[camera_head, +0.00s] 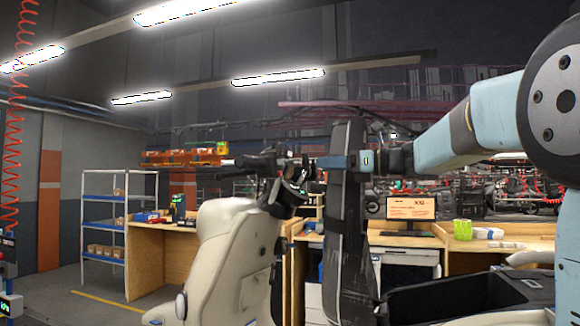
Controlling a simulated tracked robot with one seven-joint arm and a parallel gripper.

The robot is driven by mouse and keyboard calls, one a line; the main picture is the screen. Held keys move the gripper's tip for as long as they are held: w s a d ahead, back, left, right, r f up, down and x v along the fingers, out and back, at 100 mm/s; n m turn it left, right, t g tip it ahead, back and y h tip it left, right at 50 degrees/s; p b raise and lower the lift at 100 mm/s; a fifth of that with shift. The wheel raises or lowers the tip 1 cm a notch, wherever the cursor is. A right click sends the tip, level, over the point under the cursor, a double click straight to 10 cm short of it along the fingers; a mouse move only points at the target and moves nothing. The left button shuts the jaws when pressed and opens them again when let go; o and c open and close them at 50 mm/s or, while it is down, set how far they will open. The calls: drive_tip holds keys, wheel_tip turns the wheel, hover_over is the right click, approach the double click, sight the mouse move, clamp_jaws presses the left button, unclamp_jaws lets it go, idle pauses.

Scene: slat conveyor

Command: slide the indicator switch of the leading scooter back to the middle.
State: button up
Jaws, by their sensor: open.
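The scooter, with a cream front shield (225,245), stands left of centre. Its black handlebar (262,163) is at the top, with a dark control cluster and mirror or display parts around it. My gripper (303,166) comes in from the right on my pale blue arm and points left at the handlebar controls. Its jaws are open and very close to the cluster. I cannot tell whether they touch it. The indicator switch is too small and too crowded by dark parts to make out, so its position cannot be seen.
A dark upright shape (346,250) stands just under and beside my wrist. A red coiled hose (14,120) hangs at far left.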

sight(277, 165)
drive_tip(key=x, duration=1.1)
drive_tip(key=shift+s, duration=0.1)
clamp_jaws()
